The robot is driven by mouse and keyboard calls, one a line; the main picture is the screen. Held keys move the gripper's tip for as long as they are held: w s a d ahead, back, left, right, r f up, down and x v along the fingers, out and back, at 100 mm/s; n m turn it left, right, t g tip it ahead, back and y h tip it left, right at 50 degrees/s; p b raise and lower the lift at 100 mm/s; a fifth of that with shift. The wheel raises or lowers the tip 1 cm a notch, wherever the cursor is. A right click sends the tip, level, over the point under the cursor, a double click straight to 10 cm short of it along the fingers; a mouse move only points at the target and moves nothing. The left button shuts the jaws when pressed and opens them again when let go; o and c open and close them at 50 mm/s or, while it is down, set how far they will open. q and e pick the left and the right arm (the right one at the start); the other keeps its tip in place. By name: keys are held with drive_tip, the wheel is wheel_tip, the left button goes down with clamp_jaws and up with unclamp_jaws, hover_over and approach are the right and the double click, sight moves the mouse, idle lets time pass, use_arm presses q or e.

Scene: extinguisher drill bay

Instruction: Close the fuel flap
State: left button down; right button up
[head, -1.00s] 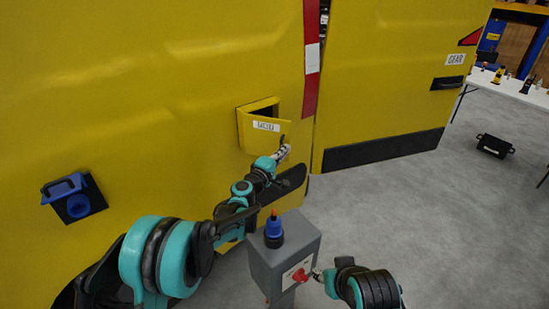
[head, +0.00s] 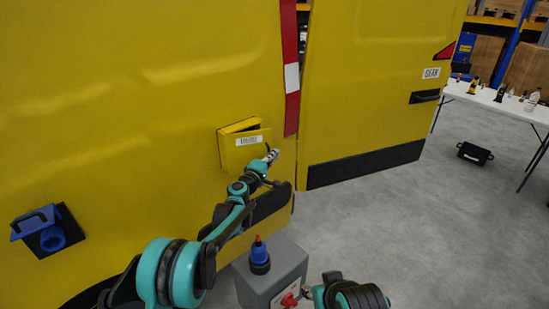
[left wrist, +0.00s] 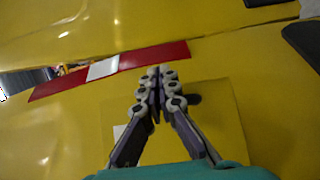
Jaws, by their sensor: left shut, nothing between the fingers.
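The yellow fuel flap (head: 238,155) with a white label is on the side of the yellow van, a little ajar. A dark gap shows along its top and right edges. My left gripper (head: 271,155) is shut and empty at the flap's right edge; I cannot tell whether it touches. In the left wrist view the shut fingers (left wrist: 160,85) lie in front of the flap (left wrist: 218,112), hiding its middle. My right gripper (head: 306,290) is low, near the red knob of a grey post; its fingers are too small to read.
The grey post (head: 272,272) with a blue-and-red bottle (head: 260,255) stands below the flap. A blue socket with a raised lid (head: 40,228) is on the van at left. The van's rear door (head: 370,90) stands at right. Open grey floor (head: 400,230) lies right.

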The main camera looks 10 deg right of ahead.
use_arm(q)
drive_tip(key=shift+w+a+n+t+y, duration=0.1)
drive_tip(key=shift+w+n+t+y, duration=0.35)
drive_tip(key=shift+w, duration=0.6)
drive_tip(key=shift+w+a+n+t+y, duration=0.1)
drive_tip(key=shift+w+n+t+y, duration=0.2)
drive_tip(key=shift+w+y, duration=0.5)
drive_tip(key=shift+w+h, duration=0.25)
drive_tip(key=s+a+r+m+g, duration=0.1)
drive_tip(key=s+a+r+m, duration=0.15)
drive_tip(key=s+a, duration=0.45)
drive_tip(key=s+a+r+m+g, duration=0.2)
drive_tip(key=s+m, duration=0.1)
drive_tip(key=s, duration=0.8)
drive_tip(key=s+a+r+m+g, duration=0.1)
drive_tip(key=s+a+r+m, duration=0.15)
drive_tip(key=s+a, duration=0.45)
drive_tip(key=s+a+f+m+g+y, duration=0.1)
drive_tip(key=s+a+f+y, duration=0.2)
drive_tip(key=s, duration=0.6)
drive_tip(key=s+a+f+m+g+y, duration=0.1)
drive_tip(key=s+a+f+g+y, duration=0.1)
drive_tip(key=s+a+f, duration=0.3)
drive_tip(key=s+a+f+m+g+y, duration=0.2)
drive_tip(key=s+a, duration=0.7)
drive_tip(key=s, duration=0.6)
drive_tip(key=shift+s+a+f+y, duration=0.2)
drive_tip(key=shift+a+f+y, duration=0.05)
drive_tip(key=shift+f+y, duration=0.7)
